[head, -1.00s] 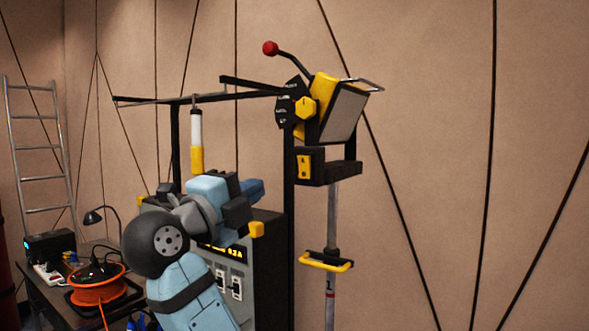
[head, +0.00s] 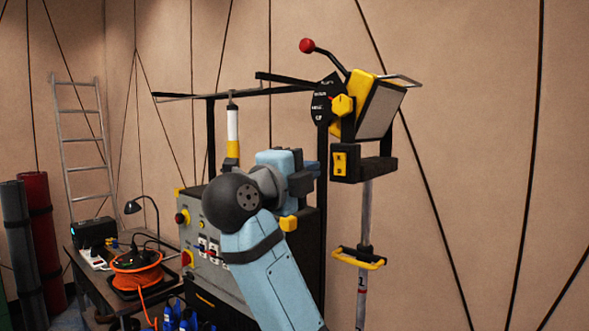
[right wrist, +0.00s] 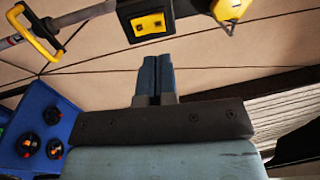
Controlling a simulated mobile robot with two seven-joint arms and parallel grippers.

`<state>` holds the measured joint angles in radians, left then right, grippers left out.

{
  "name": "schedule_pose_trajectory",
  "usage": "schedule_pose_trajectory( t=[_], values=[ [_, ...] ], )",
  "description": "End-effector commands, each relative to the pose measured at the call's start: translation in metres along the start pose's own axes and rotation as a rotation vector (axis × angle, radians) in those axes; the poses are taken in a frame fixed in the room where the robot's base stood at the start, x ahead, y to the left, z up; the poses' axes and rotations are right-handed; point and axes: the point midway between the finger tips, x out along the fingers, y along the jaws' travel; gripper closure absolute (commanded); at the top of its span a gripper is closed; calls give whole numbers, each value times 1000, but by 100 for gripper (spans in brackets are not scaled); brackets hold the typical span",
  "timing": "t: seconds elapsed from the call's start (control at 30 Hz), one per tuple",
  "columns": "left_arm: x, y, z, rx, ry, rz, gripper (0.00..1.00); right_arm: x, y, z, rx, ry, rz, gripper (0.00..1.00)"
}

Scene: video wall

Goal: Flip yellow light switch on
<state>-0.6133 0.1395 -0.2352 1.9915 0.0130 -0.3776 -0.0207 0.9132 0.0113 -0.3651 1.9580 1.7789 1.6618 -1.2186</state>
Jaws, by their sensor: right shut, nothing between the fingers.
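The yellow light switch (head: 340,163) is a small yellow plate on the front of a black box, below the tilted lamp. In the right wrist view, the switch (right wrist: 148,24) shows near the top, beyond the fingertips. My right gripper (head: 313,168) is just left of the black box in the head view, partly hidden behind its own wrist. In the wrist view, its two blue fingers (right wrist: 156,61) are together and empty, with a visible gap between them and the switch. My left gripper is not in view.
The lamp (head: 380,110) has a yellow knob (head: 343,105) and a red-tipped lever (head: 307,46). A pole with a yellow handle (head: 359,259) stands below. A grey control panel (head: 215,275) is behind my arm. A desk with an orange cable reel (head: 137,277) is at left.

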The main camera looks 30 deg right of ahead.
Motion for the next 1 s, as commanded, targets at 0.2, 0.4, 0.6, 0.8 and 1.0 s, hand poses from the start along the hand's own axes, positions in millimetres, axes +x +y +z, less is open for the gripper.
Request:
schedule_pose_trajectory(
  t=[0.2,0.4,0.6,0.8,1.0],
  values=[
    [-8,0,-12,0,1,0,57,47,-3,-1,-3,4,-2,100],
    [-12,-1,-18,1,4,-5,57,72,-1,0,-3,3,0,100],
    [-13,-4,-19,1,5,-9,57,81,0,0,-2,1,1,100],
    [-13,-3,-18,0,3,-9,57,81,1,0,-1,0,1,100],
    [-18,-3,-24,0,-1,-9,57,85,-3,1,-1,-1,4,100]
  ],
)
